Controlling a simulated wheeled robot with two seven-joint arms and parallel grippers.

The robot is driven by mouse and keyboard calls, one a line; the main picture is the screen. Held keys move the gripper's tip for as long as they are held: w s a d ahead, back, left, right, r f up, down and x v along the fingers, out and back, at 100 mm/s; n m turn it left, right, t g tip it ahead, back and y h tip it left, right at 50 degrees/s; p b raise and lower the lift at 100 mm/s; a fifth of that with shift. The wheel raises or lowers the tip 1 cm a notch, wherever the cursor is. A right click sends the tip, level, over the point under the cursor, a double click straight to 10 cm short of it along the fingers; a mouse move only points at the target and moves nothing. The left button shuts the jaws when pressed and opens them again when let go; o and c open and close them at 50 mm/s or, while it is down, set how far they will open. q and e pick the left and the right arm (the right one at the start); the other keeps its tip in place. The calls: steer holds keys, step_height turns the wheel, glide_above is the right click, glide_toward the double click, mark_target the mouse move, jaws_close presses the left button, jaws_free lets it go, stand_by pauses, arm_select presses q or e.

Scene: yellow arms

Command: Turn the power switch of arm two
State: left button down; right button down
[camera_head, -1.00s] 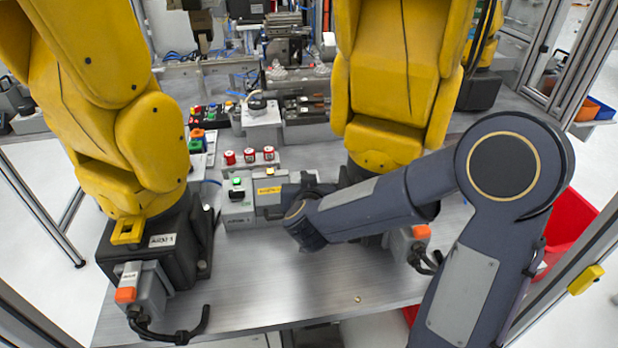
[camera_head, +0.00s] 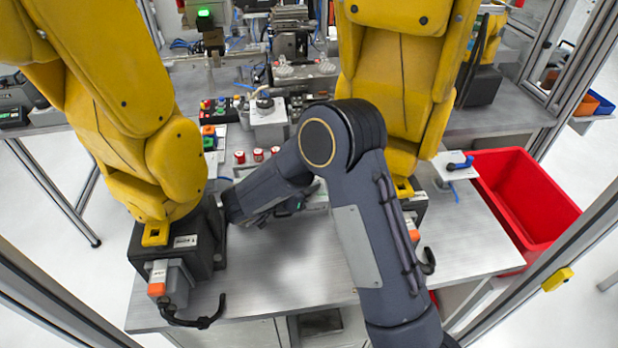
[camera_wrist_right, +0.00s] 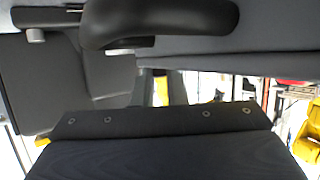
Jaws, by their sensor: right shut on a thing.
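Arm two appears to be the yellow arm on the right (camera_head: 400,85). An orange piece (camera_head: 414,236) shows low on its base, partly hidden behind my right arm. I cannot tell whether it is the power switch. My right arm bends down to the left over the table. My right gripper (camera_head: 291,207) is partly hidden beside the wrist, left of arm two's base and apart from the orange piece. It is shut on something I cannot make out. In the right wrist view, dark surfaces fill most of the picture. My left gripper is not in view.
Arm one (camera_head: 110,100) stands at left on a black base (camera_head: 190,240) with an orange-tipped grey box (camera_head: 172,280). Small red buttons (camera_head: 258,155) stand behind my forearm. A red bin (camera_head: 525,205) is at right. The front middle of the table (camera_head: 285,270) is clear.

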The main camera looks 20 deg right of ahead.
steer(key=shift+w+m+g, duration=0.1)
steer(key=shift+m+g, duration=0.4)
steer(key=shift+g, duration=0.1)
steer(key=c, duration=1.5)
jaws_free()
steer(key=shift+o, duration=0.2)
